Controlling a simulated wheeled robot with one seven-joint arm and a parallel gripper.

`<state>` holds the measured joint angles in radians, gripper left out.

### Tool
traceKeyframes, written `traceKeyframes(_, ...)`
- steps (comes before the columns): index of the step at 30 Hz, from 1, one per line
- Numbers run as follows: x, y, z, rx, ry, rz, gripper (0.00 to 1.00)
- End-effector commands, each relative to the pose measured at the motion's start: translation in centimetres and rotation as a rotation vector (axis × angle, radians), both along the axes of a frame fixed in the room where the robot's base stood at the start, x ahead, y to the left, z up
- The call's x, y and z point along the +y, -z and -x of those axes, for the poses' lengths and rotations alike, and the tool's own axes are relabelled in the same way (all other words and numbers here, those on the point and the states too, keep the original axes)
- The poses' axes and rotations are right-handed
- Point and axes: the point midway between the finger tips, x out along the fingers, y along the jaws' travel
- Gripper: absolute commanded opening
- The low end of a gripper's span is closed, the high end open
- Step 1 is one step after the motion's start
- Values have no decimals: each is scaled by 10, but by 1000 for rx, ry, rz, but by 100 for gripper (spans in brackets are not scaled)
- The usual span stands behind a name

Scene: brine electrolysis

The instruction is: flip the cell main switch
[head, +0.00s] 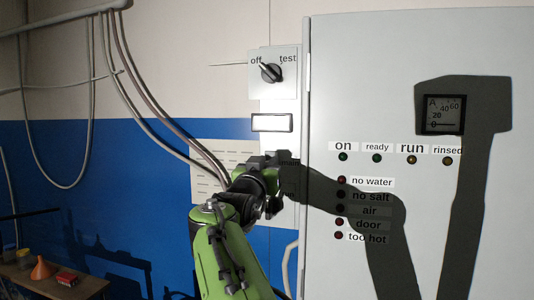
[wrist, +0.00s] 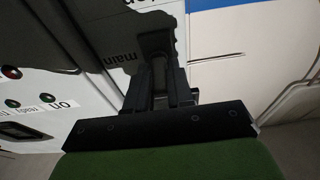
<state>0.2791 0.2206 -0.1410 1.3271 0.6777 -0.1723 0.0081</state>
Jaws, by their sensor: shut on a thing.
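The cell main switch sits on a plate (head: 289,212) at the left edge of the grey cabinet, below a small blank framed panel. The word "main" shows on the plate in the wrist view (wrist: 127,52). My gripper (head: 277,170) is at the plate, in front of the switch, and covers most of it in the head view. In the wrist view my gripper's fingers (wrist: 160,72) are shut on a dark piece, the switch handle (wrist: 156,42), against the plate. The handle's exact angle is hard to make out in the shadow.
Above is an off/test selector knob (head: 271,72). The cabinet door (head: 380,60) carries a gauge (head: 443,114) and several labelled lamps; none clearly glows. Hoses (head: 150,105) hang at left behind my arm. A low bench (head: 50,280) with an orange funnel (head: 41,268) stands lower left.

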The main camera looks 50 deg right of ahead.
Motion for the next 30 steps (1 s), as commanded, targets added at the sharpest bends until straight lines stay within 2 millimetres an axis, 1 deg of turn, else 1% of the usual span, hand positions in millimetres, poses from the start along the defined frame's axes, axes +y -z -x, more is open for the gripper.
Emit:
traceKeyframes(1, 0, -12, -1, 18, -1, -34, 0)
traceKeyframes(6, -1, -16, -1, 73, 0, -139, 0)
traceKeyframes(12, -2, -17, -1, 116, 0, -223, 0)
traceKeyframes(18, -3, -17, -1, 136, 0, -265, 0)
traceKeyframes(30, -3, -16, -1, 138, -2, -273, 0)
